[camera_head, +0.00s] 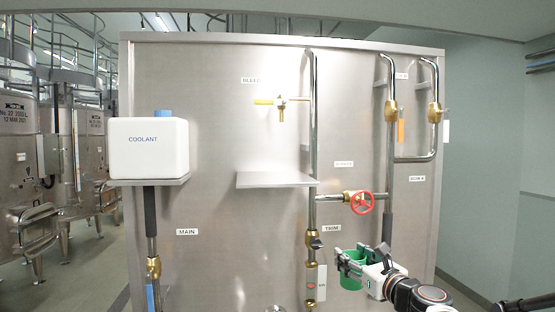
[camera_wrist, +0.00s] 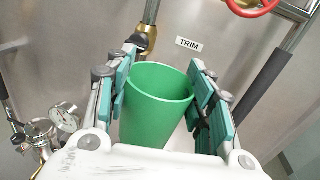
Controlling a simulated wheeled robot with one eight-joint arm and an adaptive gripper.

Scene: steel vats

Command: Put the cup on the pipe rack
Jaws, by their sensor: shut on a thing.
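A green cup (camera_head: 351,275) is held in front of the lower right of the steel panel, and it fills the middle of the wrist view (camera_wrist: 155,108). My gripper (camera_head: 352,260) is shut on it, with the teal pads on either side of its wall. The cup's open mouth shows in the wrist view and its inside looks empty. A bare flat shelf (camera_head: 275,180) sticks out from the panel beside a vertical pipe (camera_head: 313,110), above and left of the cup. I cannot tell which part is called the pipe rack.
A white COOLANT box (camera_head: 149,148) stands on the left shelf. A red valve wheel (camera_head: 362,202) juts out above the cup. A yellow-handled tap (camera_head: 278,104) is over the bare shelf. A gauge (camera_wrist: 64,117) is low left in the wrist view.

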